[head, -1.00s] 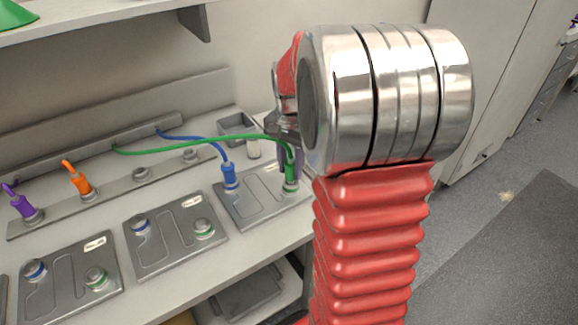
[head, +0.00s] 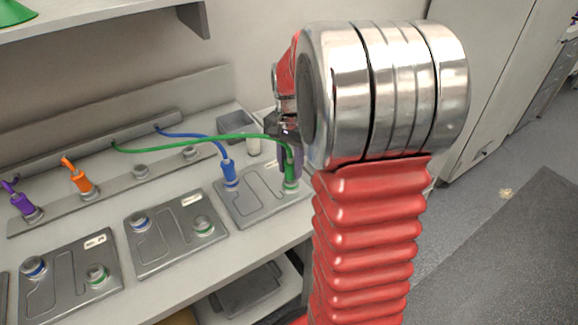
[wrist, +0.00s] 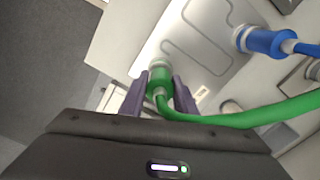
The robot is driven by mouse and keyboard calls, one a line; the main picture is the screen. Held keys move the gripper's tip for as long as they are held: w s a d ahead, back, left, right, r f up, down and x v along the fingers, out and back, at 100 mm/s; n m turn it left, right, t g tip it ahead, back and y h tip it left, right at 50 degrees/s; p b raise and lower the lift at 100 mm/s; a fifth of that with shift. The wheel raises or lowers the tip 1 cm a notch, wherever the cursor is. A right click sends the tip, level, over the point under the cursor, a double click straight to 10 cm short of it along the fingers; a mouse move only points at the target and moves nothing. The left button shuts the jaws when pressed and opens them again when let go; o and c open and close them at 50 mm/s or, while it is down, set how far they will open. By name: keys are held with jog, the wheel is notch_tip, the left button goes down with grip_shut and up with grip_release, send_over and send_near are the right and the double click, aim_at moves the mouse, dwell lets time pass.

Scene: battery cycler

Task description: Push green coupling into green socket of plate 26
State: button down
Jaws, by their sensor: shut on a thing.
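The green coupling (wrist: 159,84) stands between the two dark fingers of my gripper (wrist: 161,92) in the wrist view, and the gripper is shut on it. In the head view the green coupling (head: 290,174) is upright at the right end of the rightmost plate (head: 254,207), over its socket. The coupling's lower end meets a pale ring in the wrist view; I cannot tell how deep it sits. My gripper (head: 289,150) is partly hidden behind my arm. The plate's number is not readable. A green hose runs from the coupling to the rail at the back.
A blue coupling (head: 229,173) stands in the same plate's other socket. Two more plates (head: 176,240) (head: 70,280) lie to the left with empty sockets. Orange (head: 79,179) and purple (head: 22,204) couplings stand on the back strip. A grey bin (head: 236,125) stands behind.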

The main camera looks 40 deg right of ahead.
jog(key=shift+f, duration=0.55)
dwell(0.4)
jog(key=c, duration=1.3)
grip_release()
jog(key=shift+o, duration=0.4)
jog(key=o, duration=0.4)
jog(key=shift+r, duration=0.1)
notch_tip(320, 180, up, 14)
jog(key=shift+f, duration=0.2)
